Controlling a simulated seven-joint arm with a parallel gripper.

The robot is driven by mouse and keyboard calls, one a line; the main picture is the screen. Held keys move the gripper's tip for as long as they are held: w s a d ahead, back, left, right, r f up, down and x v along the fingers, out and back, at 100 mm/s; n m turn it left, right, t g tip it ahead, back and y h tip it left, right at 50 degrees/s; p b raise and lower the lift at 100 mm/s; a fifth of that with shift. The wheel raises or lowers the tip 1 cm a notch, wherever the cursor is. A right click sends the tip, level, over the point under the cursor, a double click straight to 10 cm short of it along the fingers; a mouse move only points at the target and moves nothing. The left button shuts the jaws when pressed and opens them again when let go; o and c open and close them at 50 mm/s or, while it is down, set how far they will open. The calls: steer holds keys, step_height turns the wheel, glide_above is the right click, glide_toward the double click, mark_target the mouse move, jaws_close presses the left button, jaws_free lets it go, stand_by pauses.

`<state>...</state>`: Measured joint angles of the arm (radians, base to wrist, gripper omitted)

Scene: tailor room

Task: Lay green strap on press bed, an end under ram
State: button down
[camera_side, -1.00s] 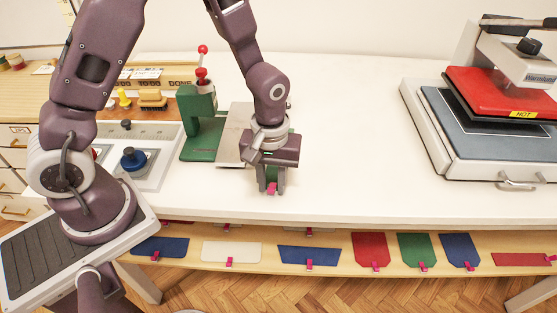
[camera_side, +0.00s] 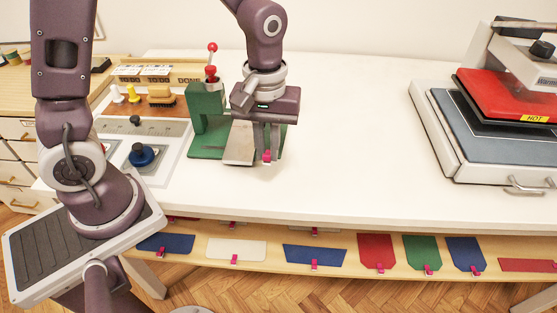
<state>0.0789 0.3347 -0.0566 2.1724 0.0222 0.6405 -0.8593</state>
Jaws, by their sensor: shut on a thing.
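My gripper (camera_side: 268,152) is shut, fingers pointing down, just right of the green hand press. A pink tab (camera_side: 267,155) shows at its fingertips, with a little green of the strap between the fingers; most of the strap is hidden or edge-on. The green press (camera_side: 208,105) has a red-knobbed lever on top and a green base (camera_side: 205,150). The ram's lower end is not clear. I cannot tell whether the strap touches the plate.
A control panel with a blue knob (camera_side: 141,154) stands left of the press. A red heat press marked HOT (camera_side: 505,95) stands far right. The white tabletop (camera_side: 350,130) between is clear. Below the front edge, a shelf (camera_side: 270,257) holds several coloured pieces with pink tabs.

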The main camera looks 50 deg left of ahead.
steer(key=shift+n, duration=0.4)
steer(key=shift+s+a+f, duration=0.8)
steer(key=shift+s+f, duration=0.15)
steer(key=shift+s, duration=0.15)
steer(key=shift+s+a+f, duration=0.85)
steer(key=shift+s+f, duration=0.1)
steer(key=shift+s, duration=0.1)
steer(key=shift+s+a+f, duration=0.8)
steer(key=shift+s+f, duration=0.15)
steer(key=shift+s, duration=0.15)
steer(key=shift+f, duration=0.5)
steer(key=c, duration=1.3)
jaws_free()
steer(key=shift+c, duration=0.2)
